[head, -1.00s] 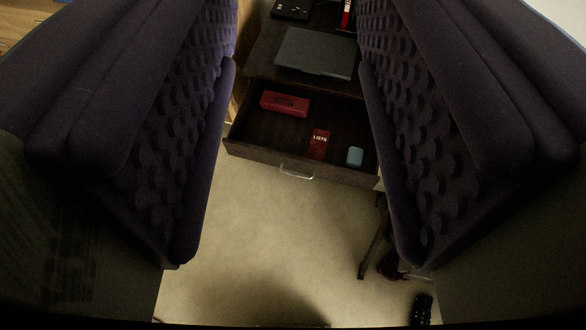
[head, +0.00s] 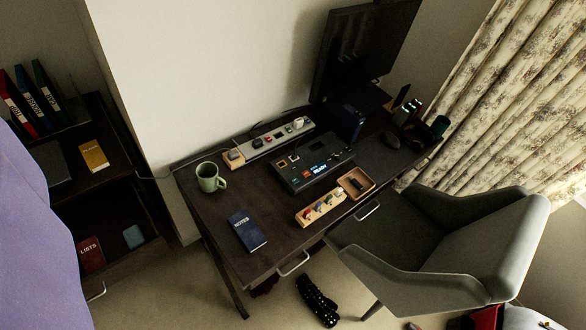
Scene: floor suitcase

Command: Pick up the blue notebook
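The blue notebook (head: 248,231), marked NOTES, lies flat on the dark desk (head: 222,246), near its front left part, in the head view. Nothing covers it. A smooth lilac part of my gripper (head: 30,240) fills the lower left edge of the view, well to the left of the notebook and apart from it in the picture. Its fingertips and the gap between them are out of sight, so I cannot see its opening.
A green mug (head: 210,178) stands behind the notebook. A wooden block with coloured pegs (head: 321,209) lies to its right. A grey chair (head: 440,250) stands at the desk's right front. A dark cabinet (head: 120,205) holds a red LISTS notebook (head: 91,255).

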